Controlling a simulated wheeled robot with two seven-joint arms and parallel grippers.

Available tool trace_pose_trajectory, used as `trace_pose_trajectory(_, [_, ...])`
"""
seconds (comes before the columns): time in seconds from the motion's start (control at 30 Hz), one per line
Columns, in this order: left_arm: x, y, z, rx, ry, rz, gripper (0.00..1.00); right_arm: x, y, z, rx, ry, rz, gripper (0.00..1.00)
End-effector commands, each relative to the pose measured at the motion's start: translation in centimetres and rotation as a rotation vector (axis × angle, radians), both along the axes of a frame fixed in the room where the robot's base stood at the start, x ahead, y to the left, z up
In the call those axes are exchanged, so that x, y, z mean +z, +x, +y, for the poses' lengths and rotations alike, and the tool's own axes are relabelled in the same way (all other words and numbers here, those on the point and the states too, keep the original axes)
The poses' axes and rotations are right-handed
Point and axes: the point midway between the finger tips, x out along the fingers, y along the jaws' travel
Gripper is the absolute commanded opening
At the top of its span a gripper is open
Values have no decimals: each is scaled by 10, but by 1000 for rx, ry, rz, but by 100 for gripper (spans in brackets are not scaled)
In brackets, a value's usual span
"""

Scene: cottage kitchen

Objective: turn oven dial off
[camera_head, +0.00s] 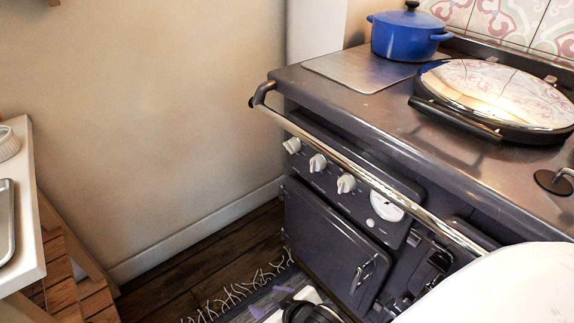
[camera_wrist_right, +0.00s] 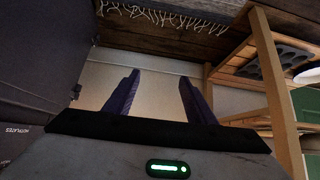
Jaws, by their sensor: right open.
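The dark grey oven (camera_head: 325,222) carries a row of three pale dials, the left dial (camera_head: 292,145), the middle dial (camera_head: 317,163) and the right dial (camera_head: 346,184), on its front panel under the chrome rail. A round white gauge (camera_head: 385,206) sits right of them. My right gripper (camera_head: 269,300) is low in front of the oven door, below and apart from the dials. Its two purple fingers are spread and empty in the right wrist view (camera_wrist_right: 159,78). The dial markings are too small to read. My left gripper is not in view.
The chrome rail (camera_head: 340,160) runs along the oven's front, above the dials. A blue pot (camera_head: 405,38) and a domed lid (camera_head: 495,92) are on top. A fringed rug (camera_head: 235,296) lies on the floor. A white counter (camera_head: 22,215) stands at the left.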

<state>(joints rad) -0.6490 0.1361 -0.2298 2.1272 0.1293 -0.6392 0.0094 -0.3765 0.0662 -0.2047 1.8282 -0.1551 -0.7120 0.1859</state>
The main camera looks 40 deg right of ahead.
Motion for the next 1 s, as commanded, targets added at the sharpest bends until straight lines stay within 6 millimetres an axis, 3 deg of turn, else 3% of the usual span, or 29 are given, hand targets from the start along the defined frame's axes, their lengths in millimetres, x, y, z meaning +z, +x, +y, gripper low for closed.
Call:
trace_pose_trajectory(0.03, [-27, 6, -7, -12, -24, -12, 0, -35, 31, -7, -43, -21, -11, 50])
trace_pose_trajectory(0.17, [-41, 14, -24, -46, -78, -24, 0, -66, 98, -40, -215, -98, 0, 50])
trace_pose_trajectory(0.27, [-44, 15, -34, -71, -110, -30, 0, -71, 145, -76, -409, -181, 9, 50])
trace_pose_trajectory(0.37, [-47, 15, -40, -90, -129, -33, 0, -56, 180, -113, -632, -275, -3, 50])
trace_pose_trajectory(0.47, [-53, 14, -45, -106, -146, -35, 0, -26, 206, -139, -851, -370, -58, 50])
trace_pose_trajectory(0.57, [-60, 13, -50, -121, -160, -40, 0, 21, 226, -150, -1047, -455, -164, 50])
trace_pose_trajectory(0.8, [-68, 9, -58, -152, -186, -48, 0, 142, 244, -136, -1332, -578, -506, 50])
trace_pose_trajectory(0.9, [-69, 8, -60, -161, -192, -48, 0, 174, 244, -127, -1379, -593, -610, 50])
trace_pose_trajectory(1.0, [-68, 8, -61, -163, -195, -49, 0, 190, 243, -125, -1400, -600, -665, 50])
